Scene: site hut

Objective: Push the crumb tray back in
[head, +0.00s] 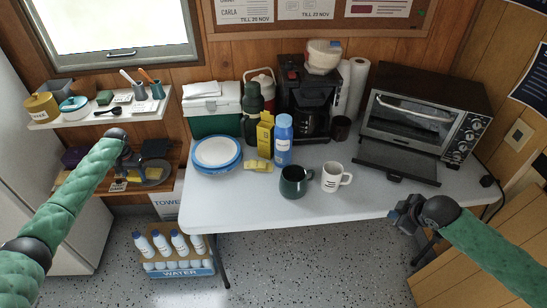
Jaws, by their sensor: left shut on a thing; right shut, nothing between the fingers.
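The toaster oven (412,122) stands at the back right of the white table. Its dark crumb tray (397,161) sticks out forward from under the glass door, with its front edge over the table top. My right gripper (403,213) is shut and empty near the table's front right edge, below the tray in the picture and apart from it. My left gripper (124,173) is far to the left, at the low wooden shelf. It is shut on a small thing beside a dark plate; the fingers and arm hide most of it.
In front of the tray the table (385,200) is clear. A white mug (331,178) and a dark green mug (294,182) stand left of it. A coffee maker (307,100) and paper towels (354,90) stand behind. A water crate (178,268) sits on the floor.

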